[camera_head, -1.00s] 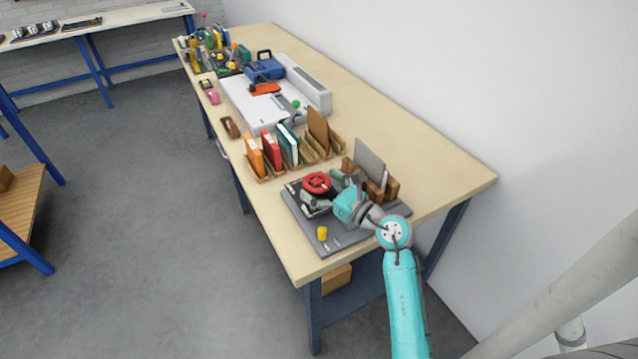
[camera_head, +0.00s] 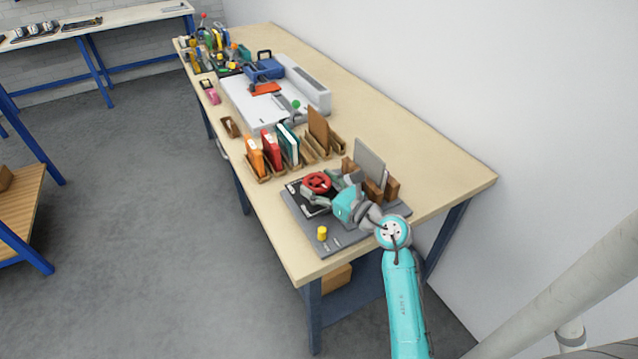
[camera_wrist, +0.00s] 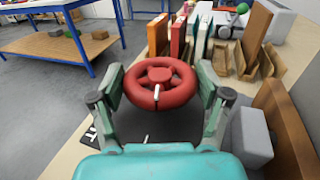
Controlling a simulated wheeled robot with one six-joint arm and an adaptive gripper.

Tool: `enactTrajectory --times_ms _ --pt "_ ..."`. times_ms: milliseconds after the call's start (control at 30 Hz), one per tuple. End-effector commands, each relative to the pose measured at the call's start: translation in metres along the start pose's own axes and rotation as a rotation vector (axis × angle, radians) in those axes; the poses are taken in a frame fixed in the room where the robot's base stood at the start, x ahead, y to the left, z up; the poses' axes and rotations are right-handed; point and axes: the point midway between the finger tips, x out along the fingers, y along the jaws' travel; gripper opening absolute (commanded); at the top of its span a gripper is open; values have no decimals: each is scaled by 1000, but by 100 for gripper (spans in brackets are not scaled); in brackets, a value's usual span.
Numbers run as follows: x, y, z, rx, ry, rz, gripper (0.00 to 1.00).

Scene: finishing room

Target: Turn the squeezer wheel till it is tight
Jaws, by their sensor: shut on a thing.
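The squeezer's red wheel (camera_head: 316,182) stands above a dark grey base board (camera_head: 332,243) at the near end of the workbench. In the wrist view the red wheel (camera_wrist: 161,72) has a hub, spokes and a thick rim, and it lies between my two fingers. My gripper (camera_wrist: 161,86) is shut on the wheel, with a finger pad against each side of its rim. My gripper (camera_head: 319,190) also shows in the head view, reaching in from the right. The squeezer's body under the wheel is mostly hidden by my gripper.
A yellow knob (camera_head: 322,233) stands on the board's front left. A grey plate in wooden blocks (camera_head: 391,188) is close on the right of my gripper. Orange, red and teal books (camera_head: 271,150) stand in wooden holders behind. The bench's front corner is clear.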

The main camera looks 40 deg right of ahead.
Motion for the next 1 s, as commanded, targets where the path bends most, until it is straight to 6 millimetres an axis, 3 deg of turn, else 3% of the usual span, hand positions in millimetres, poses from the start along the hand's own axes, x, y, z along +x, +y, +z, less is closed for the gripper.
enactTrajectory --times_ms 800,833,900,1000 --pt "0 0 0 0 0 -1 41" --pt "0 0 0 0 0 -1 81" --pt "0 0 0 0 0 -1 99" --pt "0 0 0 0 0 0 100"
